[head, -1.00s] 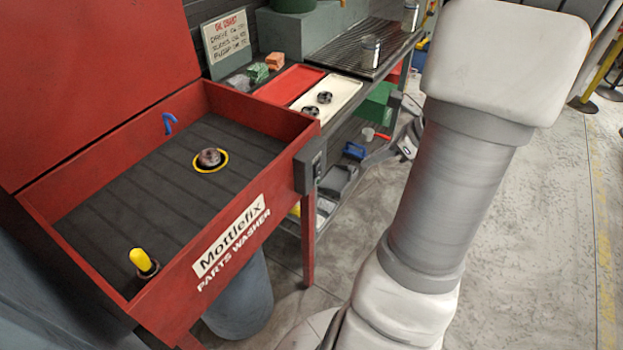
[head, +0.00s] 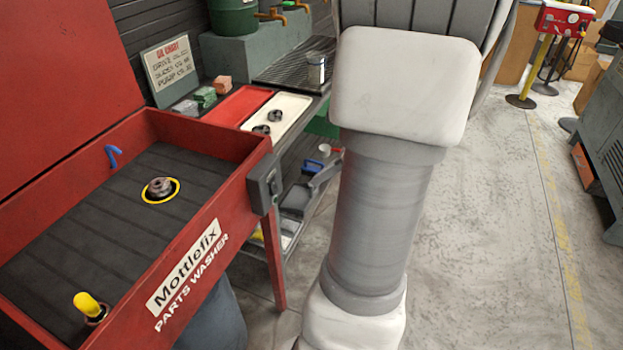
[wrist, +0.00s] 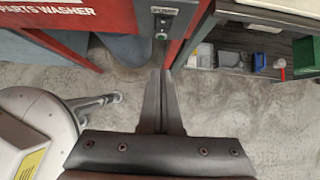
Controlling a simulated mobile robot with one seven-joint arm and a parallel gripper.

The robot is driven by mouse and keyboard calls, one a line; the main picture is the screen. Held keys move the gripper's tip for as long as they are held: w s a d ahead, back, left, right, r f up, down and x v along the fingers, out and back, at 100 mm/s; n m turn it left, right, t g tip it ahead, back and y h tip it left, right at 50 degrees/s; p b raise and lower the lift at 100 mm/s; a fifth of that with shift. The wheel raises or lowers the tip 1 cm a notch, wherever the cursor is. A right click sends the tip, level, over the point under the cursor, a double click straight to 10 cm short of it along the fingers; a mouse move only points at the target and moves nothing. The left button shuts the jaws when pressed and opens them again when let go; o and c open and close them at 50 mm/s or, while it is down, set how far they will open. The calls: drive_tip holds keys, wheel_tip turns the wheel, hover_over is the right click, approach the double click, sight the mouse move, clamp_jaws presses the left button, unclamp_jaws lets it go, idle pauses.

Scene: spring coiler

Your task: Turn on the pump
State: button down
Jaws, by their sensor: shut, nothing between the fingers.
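The red parts washer (head: 205,262) stands at the left of the head view with its lid raised. The grey pump switch box (head: 265,184) is fixed at the right end of its front. In the wrist view the switch box (wrist: 162,28), with a small label reading PUMP, is at the top centre. My gripper (wrist: 163,76) is shut and empty. In the wrist picture its fingertips lie just below the switch box, pointing towards it and apparently apart from it. The gripper does not show in the head view, where my arm fills the middle.
A ringed part (head: 161,188) and a yellow-handled item (head: 88,305) are in the washer basin. A bench with a red tray (head: 238,106) and a cream tray (head: 290,106) stands beyond. Below is a shelf with bins (wrist: 233,60). Open floor (head: 490,250) lies right.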

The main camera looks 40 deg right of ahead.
sight(274, 187)
drive_tip(key=shift+w+a+f+b, duration=0.6)
drive_tip(key=shift+w+f, duration=0.55)
drive_tip(key=shift+w, duration=0.2)
drive_tip(key=shift+w+a+f+b, duration=0.55)
drive_tip(key=shift+w+f, duration=0.6)
drive_tip(key=shift+w, duration=0.25)
drive_tip(key=shift+w+a+f+b, duration=0.6)
drive_tip(key=shift+w+f, duration=0.55)
drive_tip(key=shift+w, duration=0.2)
drive_tip(key=shift+w, duration=0.1)
drive_tip(key=shift+w+a+f, duration=0.1)
drive_tip(key=shift+w, duration=0.05)
